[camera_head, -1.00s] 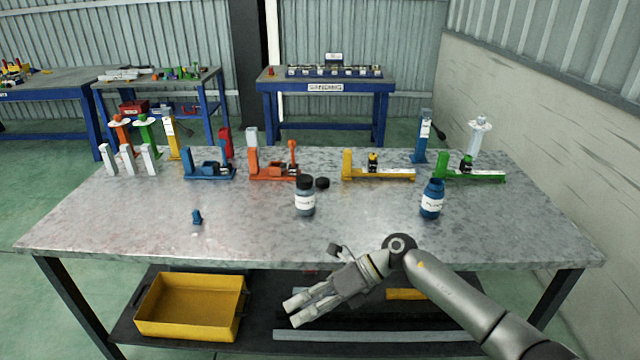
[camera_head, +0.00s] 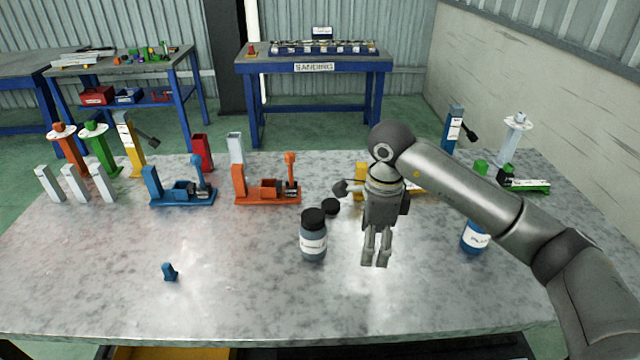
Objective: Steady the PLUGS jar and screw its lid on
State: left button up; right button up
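A blue jar (camera_head: 474,238) with a white label stands upright at the right of the table; the readable part of its label looks like "PLU", and my arm hides its top. A grey jar (camera_head: 313,240) with a black top stands upright near the middle; its label is too small to read. A loose black lid (camera_head: 331,206) lies on the table just behind the grey jar. My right gripper (camera_head: 375,264) points down between the two jars, empty, with a narrow gap between its fingers. It is apart from both jars. My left gripper is out of view.
A small blue part (camera_head: 170,272) lies at the front left. Blue (camera_head: 182,197) and orange (camera_head: 268,194) fixtures, a red holder (camera_head: 202,152) and several coloured stands line the back. Yellow and green fixtures are partly behind my arm.

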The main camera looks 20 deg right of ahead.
aim_at(473, 241)
jog(key=i, duration=0.85)
